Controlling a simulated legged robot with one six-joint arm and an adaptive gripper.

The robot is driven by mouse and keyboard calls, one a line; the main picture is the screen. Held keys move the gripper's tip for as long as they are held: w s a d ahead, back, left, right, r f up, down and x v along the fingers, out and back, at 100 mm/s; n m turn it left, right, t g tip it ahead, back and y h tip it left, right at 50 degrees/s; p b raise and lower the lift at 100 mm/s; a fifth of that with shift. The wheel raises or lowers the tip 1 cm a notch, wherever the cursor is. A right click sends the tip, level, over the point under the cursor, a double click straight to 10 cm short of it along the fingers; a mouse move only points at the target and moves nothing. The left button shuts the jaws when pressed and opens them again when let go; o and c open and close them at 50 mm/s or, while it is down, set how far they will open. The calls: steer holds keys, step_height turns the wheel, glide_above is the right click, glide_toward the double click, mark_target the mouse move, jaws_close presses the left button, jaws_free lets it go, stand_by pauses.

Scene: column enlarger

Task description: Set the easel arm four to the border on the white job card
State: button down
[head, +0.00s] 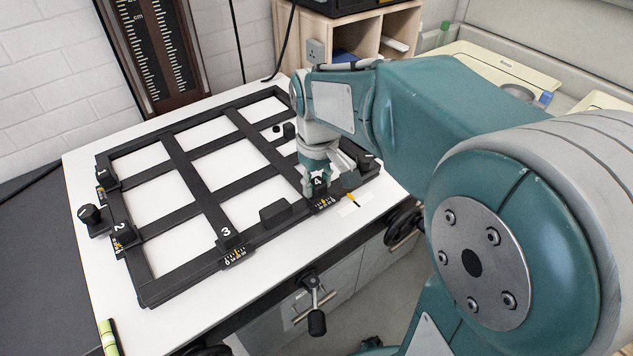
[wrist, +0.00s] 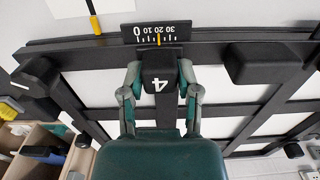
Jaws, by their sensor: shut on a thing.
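The black easel (head: 188,225) lies on a white tabletop, with numbered arms across its frame. The arm four block (wrist: 158,75) has a white 4 on top; it also shows in the head view (head: 318,187) at the easel's near right edge. My gripper (wrist: 160,88) is shut on this block, one finger on each side. Beyond the block is a scale (wrist: 160,33) marked 0 to 30, with an orange pointer that seems to stand between 10 and 20. The white job card (head: 347,208) lies beside the easel near arm four; its writing is unreadable.
A black stick with a yellow end (wrist: 94,16) lies by the card. The arm three block (head: 227,234) and a plain black block (head: 275,213) sit on the same easel edge. A wooden cubby (head: 345,35) stands behind. A crank handle (head: 316,318) juts below the table's front edge.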

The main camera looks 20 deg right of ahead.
steer(key=shift+a, duration=0.1)
steer(key=shift+c, duration=1.6)
jaws_free()
step_height(320, 180, up, 12)
steer(key=shift+f, duration=0.1)
